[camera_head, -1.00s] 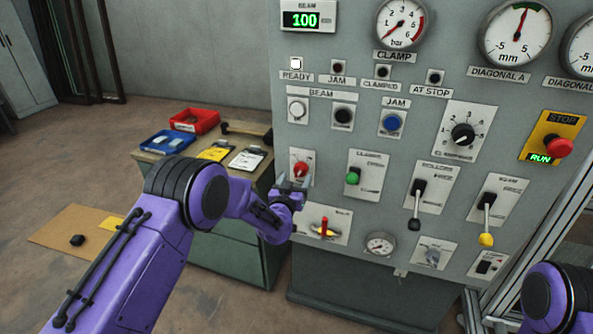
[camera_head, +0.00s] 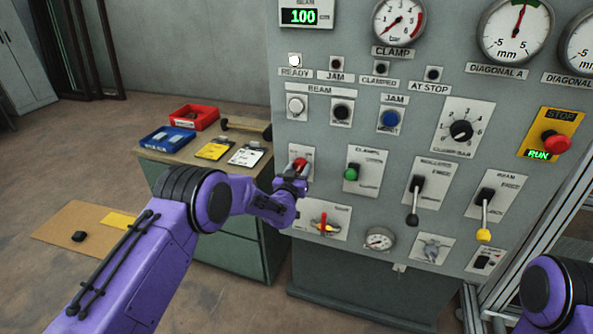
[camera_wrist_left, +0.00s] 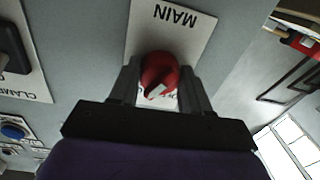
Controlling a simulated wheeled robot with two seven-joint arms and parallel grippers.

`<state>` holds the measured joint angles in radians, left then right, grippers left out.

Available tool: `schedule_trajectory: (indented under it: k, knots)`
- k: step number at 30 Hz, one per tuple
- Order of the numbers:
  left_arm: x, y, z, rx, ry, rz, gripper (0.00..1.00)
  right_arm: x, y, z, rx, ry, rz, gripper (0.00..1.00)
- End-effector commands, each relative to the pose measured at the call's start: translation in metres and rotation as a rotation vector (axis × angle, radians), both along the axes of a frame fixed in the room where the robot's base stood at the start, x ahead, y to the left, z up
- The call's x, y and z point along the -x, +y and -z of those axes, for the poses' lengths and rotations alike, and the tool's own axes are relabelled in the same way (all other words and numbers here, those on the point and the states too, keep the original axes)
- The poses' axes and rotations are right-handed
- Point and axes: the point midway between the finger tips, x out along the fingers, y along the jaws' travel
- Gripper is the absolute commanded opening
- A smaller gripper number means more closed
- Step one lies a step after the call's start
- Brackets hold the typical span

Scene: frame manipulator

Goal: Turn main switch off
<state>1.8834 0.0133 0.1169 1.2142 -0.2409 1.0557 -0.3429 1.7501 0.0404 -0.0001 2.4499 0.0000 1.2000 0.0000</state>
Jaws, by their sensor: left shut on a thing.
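The main switch is a red rotary knob (camera_wrist_left: 160,75) on a white plate marked MAIN (camera_wrist_left: 172,30) in the left wrist view. In the head view the red knob (camera_head: 299,164) shows at the left edge of the grey control panel. My left gripper (camera_wrist_left: 160,88) has a finger on each side of the knob and is shut on it. In the head view my left gripper (camera_head: 292,180) covers the lower part of the knob and its plate. A pale pointer mark shows on the knob. Of my right arm only a purple link shows at the lower right; its gripper is out of view.
A cabinet (camera_head: 229,233) with trays stands at left.

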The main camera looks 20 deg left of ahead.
Motion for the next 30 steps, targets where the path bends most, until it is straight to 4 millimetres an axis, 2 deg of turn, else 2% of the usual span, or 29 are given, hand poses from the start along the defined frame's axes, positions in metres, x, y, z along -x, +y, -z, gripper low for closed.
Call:
schedule_trajectory:
  k: [11, 30]
  knots:
    - [-0.001, -0.003, 0.002, 0.185, 0.002, -0.003, 0.17, 0.000, 0.000, 0.020, 0.000, 0.000, -0.001, 0.43]
    - [-0.001, -0.004, 0.002, 0.768, 0.023, -0.002, 0.17, 0.000, 0.000, 0.069, 0.000, 0.000, 0.000, 0.43]
